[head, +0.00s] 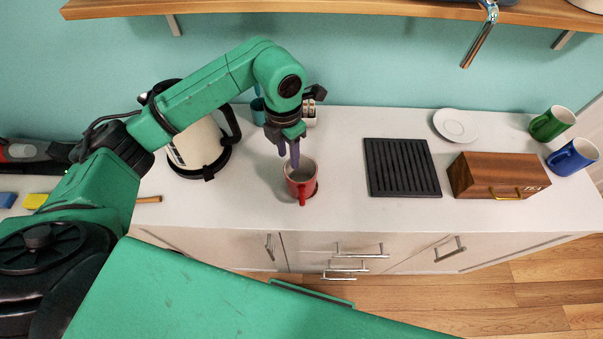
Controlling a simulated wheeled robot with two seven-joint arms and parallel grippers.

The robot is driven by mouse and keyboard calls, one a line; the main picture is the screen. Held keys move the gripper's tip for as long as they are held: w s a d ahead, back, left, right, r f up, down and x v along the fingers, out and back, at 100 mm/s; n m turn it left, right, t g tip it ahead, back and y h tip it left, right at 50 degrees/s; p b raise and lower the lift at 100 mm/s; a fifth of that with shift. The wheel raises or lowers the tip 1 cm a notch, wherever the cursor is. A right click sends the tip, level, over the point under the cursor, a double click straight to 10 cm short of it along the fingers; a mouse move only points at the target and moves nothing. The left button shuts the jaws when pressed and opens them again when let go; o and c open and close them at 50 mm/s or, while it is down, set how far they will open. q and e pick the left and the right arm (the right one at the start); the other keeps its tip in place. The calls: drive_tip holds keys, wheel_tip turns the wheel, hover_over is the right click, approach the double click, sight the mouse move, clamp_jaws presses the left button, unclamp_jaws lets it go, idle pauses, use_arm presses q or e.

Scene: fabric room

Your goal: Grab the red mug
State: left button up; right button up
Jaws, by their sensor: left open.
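The red mug (302,186) stands upright on the white counter, in the middle of the head view, with its handle toward the front edge. My left gripper (288,153) points down just above and behind the mug's rim. The gripper is open and empty. My right gripper does not show.
A white kettle (196,143) stands left of the mug, under my arm. A black ridged rack (401,168), wooden box (484,173), white plate (455,126), green mug (551,123) and blue mug (572,157) are to the right. A wooden shelf (340,9) hangs above.

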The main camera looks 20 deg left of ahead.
sight(290, 171)
use_arm(q)
wheel_tip(290, 171, down, 2)
drive_tip(key=shift+f+p, duration=0.25)
drive_tip(key=shift+p, duration=0.1)
wheel_tip(290, 171, down, 5)
drive_tip(key=shift+d+r+p, duration=0.1)
drive_tip(key=shift+r+p, duration=0.1)
drive_tip(key=shift+p, duration=1.05)
drive_tip(key=shift+f, duration=0.35)
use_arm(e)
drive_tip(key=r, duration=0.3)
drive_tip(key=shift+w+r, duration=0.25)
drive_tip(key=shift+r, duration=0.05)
use_arm(q)
drive_tip(key=shift+f, duration=0.1)
clamp_jaws()
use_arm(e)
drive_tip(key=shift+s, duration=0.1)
